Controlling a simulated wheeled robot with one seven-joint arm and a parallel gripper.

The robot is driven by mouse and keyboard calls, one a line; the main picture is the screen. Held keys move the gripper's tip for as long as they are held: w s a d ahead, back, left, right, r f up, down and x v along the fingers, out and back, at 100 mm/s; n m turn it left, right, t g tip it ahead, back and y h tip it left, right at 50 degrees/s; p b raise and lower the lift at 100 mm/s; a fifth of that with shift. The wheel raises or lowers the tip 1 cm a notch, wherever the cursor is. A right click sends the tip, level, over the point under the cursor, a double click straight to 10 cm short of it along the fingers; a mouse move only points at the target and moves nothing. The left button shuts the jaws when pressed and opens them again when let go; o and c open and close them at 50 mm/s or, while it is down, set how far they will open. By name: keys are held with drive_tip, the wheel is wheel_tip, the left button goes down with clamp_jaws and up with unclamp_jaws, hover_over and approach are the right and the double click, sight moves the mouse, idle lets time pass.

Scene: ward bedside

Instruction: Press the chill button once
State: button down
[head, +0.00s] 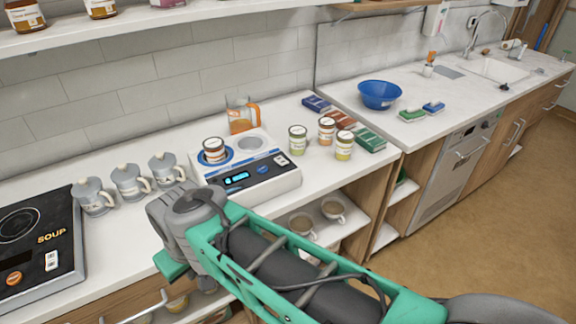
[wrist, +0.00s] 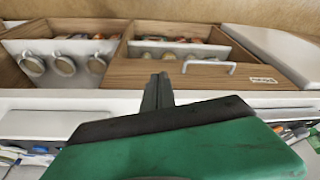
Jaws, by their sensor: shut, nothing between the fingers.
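A white two-well appliance (head: 284,183) stands on the counter, with a dark front panel and a lit blue display (head: 237,178). A round button (head: 262,169) and a pale switch (head: 281,160) are right of the display. I cannot read which control is marked chill. A labelled jar (head: 214,150) stands on the left well; the right well (head: 249,142) looks empty. My gripper's fingers (wrist: 158,90) are shut and empty in the wrist view. In the head view the fingers are hidden, and my arm's end is in front of the counter, left of and below the appliance, apart from it.
Three lidded grey mugs (head: 130,183) stand left of the appliance, beside a black hob (head: 40,240) marked SOUP. Wooden compartments and a drawer (wrist: 180,75) show in the wrist view.

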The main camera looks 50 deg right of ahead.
drive_tip(key=w+d+r+n+t+p, duration=0.35)
drive_tip(key=w+d+r+p, duration=0.5)
drive_tip(key=d, duration=0.45)
drive_tip(key=d+r+n+t+p, duration=0.1)
drive_tip(key=d+r+n, duration=0.1)
drive_tip(key=d, duration=0.7)
drive_tip(key=w+d+r+n+t+p, duration=0.1)
drive_tip(key=d+r, duration=0.3)
drive_tip(key=d, duration=0.5)
drive_tip(key=shift+r+n+h, duration=0.3)
drive_tip(key=shift+n+h, duration=0.1)
drive_tip(key=shift+n, duration=0.35)
drive_tip(key=shift+w+f+t, duration=0.1)
drive_tip(key=shift+f+t, duration=0.05)
drive_tip(key=shift+t, duration=0.1)
